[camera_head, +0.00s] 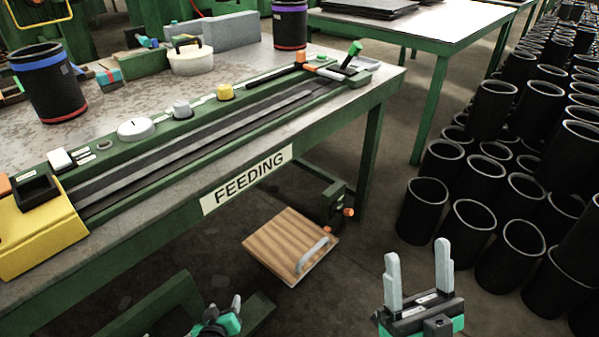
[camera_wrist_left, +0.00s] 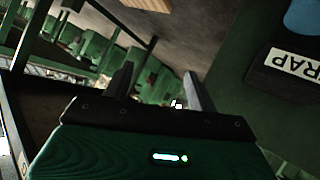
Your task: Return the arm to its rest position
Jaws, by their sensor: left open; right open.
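My right gripper (camera_head: 418,268) is at the lower right of the head view. Its two grey fingers point up, apart, with nothing between them. My left gripper (camera_head: 225,308) is low at the bottom edge, left of centre, partly cut off by the frame. In the left wrist view its two dark fingers (camera_wrist_left: 160,85) stand apart and hold nothing. Both grippers are in front of the green workbench (camera_head: 340,125) labelled FEEDING, clear of its top.
Black sleeves (camera_head: 425,208) stand in rows on the floor at the right. Two sleeves (camera_head: 50,85) (camera_head: 290,25) stand on the bench. A wooden board (camera_head: 285,240) with a handle is below the bench edge. Another table (camera_head: 450,30) is behind. Floor between bench and sleeves looks clear.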

